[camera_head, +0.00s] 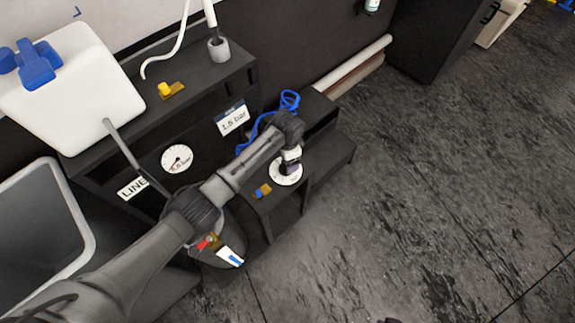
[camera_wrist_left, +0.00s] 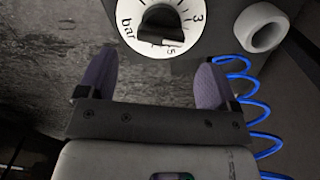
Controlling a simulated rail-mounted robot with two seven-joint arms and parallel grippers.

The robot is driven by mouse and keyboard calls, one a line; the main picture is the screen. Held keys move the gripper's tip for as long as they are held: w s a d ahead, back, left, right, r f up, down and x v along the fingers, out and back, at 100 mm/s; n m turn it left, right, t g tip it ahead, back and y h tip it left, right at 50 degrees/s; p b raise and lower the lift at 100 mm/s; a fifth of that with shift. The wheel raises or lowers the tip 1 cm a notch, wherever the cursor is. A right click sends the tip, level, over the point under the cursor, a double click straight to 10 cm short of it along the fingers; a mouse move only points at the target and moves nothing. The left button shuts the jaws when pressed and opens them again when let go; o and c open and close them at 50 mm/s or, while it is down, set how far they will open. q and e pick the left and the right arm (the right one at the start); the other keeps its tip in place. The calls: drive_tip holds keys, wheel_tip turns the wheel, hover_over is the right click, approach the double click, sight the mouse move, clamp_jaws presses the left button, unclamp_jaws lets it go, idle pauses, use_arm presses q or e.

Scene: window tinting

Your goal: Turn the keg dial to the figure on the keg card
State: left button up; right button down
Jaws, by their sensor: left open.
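The keg dial (camera_head: 286,177) is a white round face with a black knob on the low dark box. It also shows at the top of the left wrist view (camera_wrist_left: 188,14), with "bar", "3" and a figure ending in 5 near the knob's lower end. The knob's exact setting is hard to read. The white card (camera_head: 233,119) on the dark cabinet seems to read 1.5 bar. My left gripper (camera_head: 291,155) is at the dial and partly covers it. In the wrist view its fingers (camera_wrist_left: 153,62) are open, empty and just short of the knob.
A white gauge (camera_head: 177,157) and a LINE label (camera_head: 132,188) are on the cabinet front. A blue coiled hose (camera_head: 289,100) lies behind my left gripper. The floor at the right is clear.

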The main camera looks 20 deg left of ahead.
use_arm(q)
drive_tip(key=shift+f+b, duration=0.8)
drive_tip(key=shift+f, duration=1.75)
drive_tip(key=c, duration=0.9)
